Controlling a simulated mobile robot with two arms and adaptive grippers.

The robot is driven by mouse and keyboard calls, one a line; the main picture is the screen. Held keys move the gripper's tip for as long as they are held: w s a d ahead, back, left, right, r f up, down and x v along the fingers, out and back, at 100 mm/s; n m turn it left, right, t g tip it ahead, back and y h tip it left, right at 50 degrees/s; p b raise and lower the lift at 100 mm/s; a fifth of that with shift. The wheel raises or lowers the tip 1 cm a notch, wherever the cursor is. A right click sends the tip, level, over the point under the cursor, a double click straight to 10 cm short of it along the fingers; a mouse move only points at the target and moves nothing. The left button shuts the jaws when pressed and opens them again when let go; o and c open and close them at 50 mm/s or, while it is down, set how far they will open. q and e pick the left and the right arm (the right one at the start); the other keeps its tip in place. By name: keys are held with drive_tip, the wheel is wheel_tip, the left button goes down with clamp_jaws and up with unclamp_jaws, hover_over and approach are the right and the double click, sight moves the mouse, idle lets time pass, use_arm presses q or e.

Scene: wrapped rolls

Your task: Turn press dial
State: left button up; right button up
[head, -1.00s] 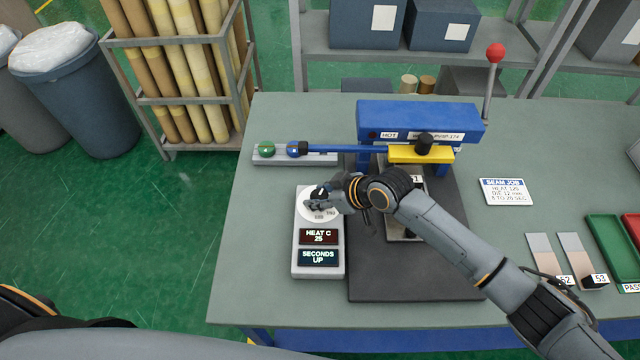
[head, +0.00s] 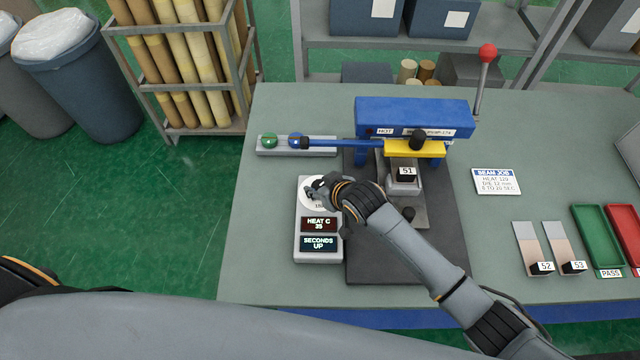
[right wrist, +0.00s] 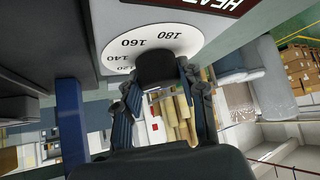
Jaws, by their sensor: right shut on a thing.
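The press dial (head: 305,196) is a white disc on a pale control box (head: 317,255). The right wrist view shows its face (right wrist: 150,40) with printed numbers such as 160 and 180, and a black knob (right wrist: 155,68). My right gripper (head: 318,190) is shut on the knob, with one finger on each side of it. It covers part of the dial in the head view. The box has a red HEAT C display (head: 318,224) and a SECONDS UP display (head: 318,243). My left gripper is out of view.
The blue press (head: 413,117) with a red-knobbed lever (head: 487,53) stands behind my right forearm. A block labelled 51 (head: 406,172) lies under it. Sample strips (head: 527,240), a green tray (head: 590,222) and a job card (head: 496,182) lie on the right.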

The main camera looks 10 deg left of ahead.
drive_tip(key=o, duration=1.2)
drive_tip(key=v, duration=1.2)
